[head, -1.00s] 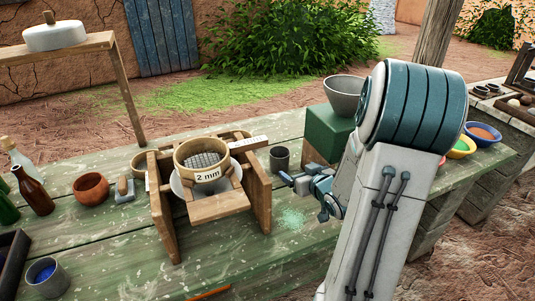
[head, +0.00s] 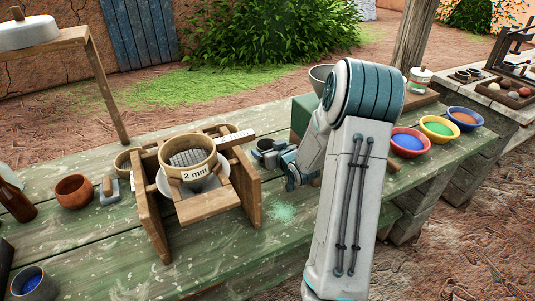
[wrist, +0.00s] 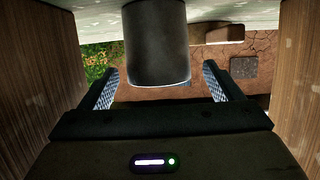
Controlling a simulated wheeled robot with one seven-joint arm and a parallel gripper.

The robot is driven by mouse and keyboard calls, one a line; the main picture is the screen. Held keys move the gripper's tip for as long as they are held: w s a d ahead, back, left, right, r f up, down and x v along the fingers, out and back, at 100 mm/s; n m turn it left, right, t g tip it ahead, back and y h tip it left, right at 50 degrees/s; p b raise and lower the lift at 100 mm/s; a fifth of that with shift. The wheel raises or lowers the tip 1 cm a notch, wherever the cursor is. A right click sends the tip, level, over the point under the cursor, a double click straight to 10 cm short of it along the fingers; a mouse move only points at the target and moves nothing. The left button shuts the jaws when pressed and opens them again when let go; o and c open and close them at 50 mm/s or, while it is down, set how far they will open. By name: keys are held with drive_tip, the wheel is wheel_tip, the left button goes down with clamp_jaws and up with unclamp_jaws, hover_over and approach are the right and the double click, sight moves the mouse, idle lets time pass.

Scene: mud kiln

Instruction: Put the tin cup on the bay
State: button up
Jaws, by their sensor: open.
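The tin cup (wrist: 157,45) is a dark grey cylinder, seen between my two fingers in the wrist view, with a gap on either side. In the head view my gripper (head: 268,155) is at the cup's place, just right of the wooden sieve stand. There the cup is hard to tell apart from the fingers. My gripper, also in the wrist view (wrist: 160,92), is open around the cup and not closed on it. I cannot tell which surface is the bay.
The wooden stand (head: 252,195) with a "2 mm" sieve (head: 188,155) is close left of my gripper. A green box (head: 301,115) stands behind my arm. Red (head: 409,143), yellow (head: 439,129) and blue (head: 465,119) bowls are at right. A blue-filled cup (head: 35,284) is front left.

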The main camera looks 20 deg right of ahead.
sight(263, 144)
drive_tip(key=shift+x, duration=1.5)
drive_tip(key=shift+c, duration=0.4)
drive_tip(key=c, duration=1.1)
